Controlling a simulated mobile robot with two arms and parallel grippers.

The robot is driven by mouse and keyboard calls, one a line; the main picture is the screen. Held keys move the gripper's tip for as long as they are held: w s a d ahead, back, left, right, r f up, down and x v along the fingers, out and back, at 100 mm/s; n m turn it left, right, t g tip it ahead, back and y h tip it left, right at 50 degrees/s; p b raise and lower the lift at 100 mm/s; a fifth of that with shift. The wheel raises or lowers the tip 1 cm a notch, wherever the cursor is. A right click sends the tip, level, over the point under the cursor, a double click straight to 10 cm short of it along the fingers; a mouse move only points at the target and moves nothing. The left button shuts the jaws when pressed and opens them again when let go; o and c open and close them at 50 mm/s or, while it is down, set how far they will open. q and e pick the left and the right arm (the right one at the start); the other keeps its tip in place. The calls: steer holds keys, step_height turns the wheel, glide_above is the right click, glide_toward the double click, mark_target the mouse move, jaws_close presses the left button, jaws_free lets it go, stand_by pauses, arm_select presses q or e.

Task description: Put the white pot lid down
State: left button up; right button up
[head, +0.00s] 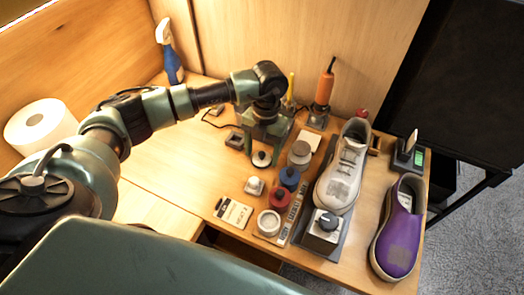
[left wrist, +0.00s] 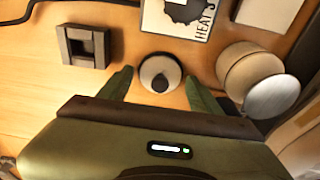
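The white pot lid (head: 261,158) is a small round disc with a dark knob. It appears to lie on the wooden table, below my left gripper (head: 263,142) in the head view. In the left wrist view the lid (left wrist: 160,73) sits between the tips of the left gripper's green fingers (left wrist: 160,80), with a small gap visible on each side. The left gripper is open. The lid's underside is hidden. My right gripper is not in view.
Right of the lid stands a grey-white jar (head: 299,155); left of it is a dark square block (left wrist: 84,46). Blue (head: 289,178) and red (head: 280,199) pots, a white jar (head: 268,223), a white sneaker (head: 341,175) and a purple shoe (head: 399,230) crowd the right. Bare table lies left (head: 180,170).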

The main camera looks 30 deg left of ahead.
arm_select(q)
steer(key=shift+r, duration=0.1)
step_height(320, 180, up, 12)
steer(key=w+b, duration=0.1)
steer(key=shift+w+b, duration=0.35)
steer(key=shift+w, duration=0.05)
stand_by(0.5)
